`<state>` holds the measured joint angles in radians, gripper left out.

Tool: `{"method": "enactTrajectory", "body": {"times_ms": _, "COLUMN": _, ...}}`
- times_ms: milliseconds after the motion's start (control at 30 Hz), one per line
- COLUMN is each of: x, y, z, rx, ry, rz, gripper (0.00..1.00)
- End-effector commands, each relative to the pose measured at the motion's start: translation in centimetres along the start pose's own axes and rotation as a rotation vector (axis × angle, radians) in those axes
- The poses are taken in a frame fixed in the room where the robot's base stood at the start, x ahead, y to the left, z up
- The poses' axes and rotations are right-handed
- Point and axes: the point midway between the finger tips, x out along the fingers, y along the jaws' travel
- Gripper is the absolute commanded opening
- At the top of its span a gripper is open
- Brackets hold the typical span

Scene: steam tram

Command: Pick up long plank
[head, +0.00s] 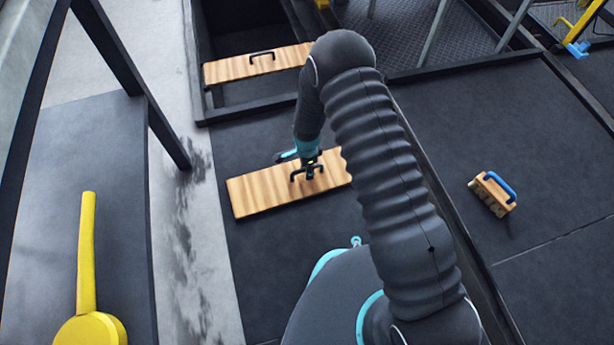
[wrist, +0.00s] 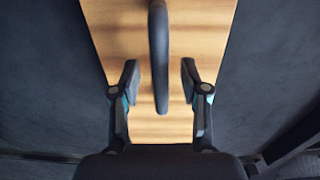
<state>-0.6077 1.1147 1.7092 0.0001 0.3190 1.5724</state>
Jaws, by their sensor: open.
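A long wooden plank (head: 258,190) with a black handle lies flat on the dark floor in the head view. It also fills the middle of the wrist view (wrist: 200,40), where its black handle (wrist: 158,55) runs up the picture. My gripper (head: 310,174) is over the plank at its handle. In the wrist view the fingers of my gripper (wrist: 160,80) are open, one on each side of the handle, with a gap to it on both sides. My arm covers part of the plank's right end in the head view.
Another wooden plank with a black handle (head: 258,65) lies across a dark framed pit at the back. A brush with a blue handle (head: 493,193) is on the floor at right. A yellow long-handled object (head: 87,260) lies on a grey bench at left.

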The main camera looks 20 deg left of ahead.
Motion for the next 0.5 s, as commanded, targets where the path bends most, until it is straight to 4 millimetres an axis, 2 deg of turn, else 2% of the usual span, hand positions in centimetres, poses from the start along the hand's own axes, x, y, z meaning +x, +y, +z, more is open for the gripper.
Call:
{"method": "enactTrajectory", "body": {"times_ms": 233, "x": 0.44, "y": -0.07, "z": -0.02, "rx": 0.0, "ry": 0.0, "rz": -0.002, "gripper": 0.45}}
{"method": "enactTrajectory", "body": {"times_ms": 267, "x": 0.44, "y": -0.07, "z": -0.02, "rx": 0.0, "ry": 0.0, "rz": -0.002, "gripper": 0.43}}
{"method": "enactTrajectory", "body": {"times_ms": 433, "x": 0.43, "y": -0.06, "z": -0.02, "rx": 0.0, "ry": 0.0, "rz": -0.002, "gripper": 0.0}}
{"method": "enactTrajectory", "body": {"times_ms": 500, "x": 0.43, "y": -0.06, "z": -0.02, "rx": 0.0, "ry": 0.0, "rz": -0.002, "gripper": 0.0}}
